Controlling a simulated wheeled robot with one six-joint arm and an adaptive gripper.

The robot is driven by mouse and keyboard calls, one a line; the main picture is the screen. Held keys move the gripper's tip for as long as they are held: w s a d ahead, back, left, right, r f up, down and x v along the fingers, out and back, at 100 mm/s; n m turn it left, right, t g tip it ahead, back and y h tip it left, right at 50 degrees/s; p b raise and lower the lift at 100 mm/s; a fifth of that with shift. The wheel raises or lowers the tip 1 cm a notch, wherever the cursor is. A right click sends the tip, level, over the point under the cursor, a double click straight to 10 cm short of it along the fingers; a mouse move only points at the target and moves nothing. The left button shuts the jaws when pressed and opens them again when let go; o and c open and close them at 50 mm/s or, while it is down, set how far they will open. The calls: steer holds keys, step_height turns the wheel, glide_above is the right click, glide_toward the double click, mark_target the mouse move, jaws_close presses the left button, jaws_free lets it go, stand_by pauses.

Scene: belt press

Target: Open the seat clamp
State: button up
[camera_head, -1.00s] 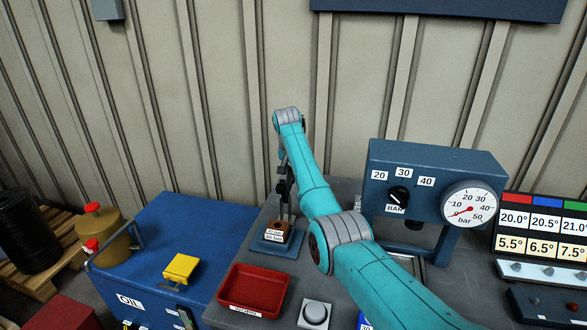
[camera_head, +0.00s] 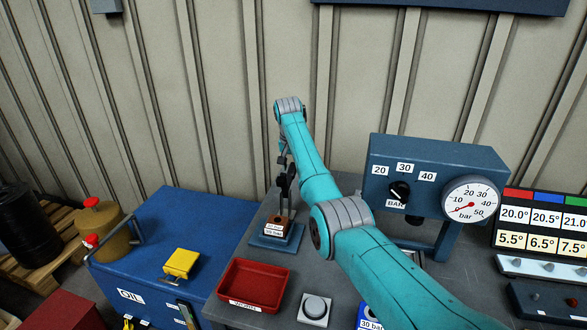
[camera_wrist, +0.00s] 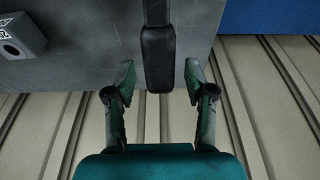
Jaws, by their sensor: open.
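The seat clamp stands at the back left of the grey bench, with a blue base (camera_head: 268,241) under a small brown block (camera_head: 277,220) that carries white labels. A dark lever shows above the block, partly hidden by my arm. In the wrist view a dark bar with a thick black grip (camera_wrist: 158,58) comes down from the top edge between my fingers. My gripper (camera_wrist: 160,80) is open, one finger on each side of the grip, with a visible gap on both sides. In the head view my gripper (camera_head: 284,172) is small and dark, above the block.
A blue pressure box (camera_head: 440,158) with a knob and gauge (camera_head: 471,199) stands right of my arm. A red tray (camera_head: 254,286) and a grey button (camera_head: 315,308) are in front. A blue oil cabinet (camera_head: 165,235) is to the left. The ribbed wall is close behind.

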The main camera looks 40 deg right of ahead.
mark_target(291, 170)
steer(key=v, duration=1)
steer(key=shift+r, duration=0.4)
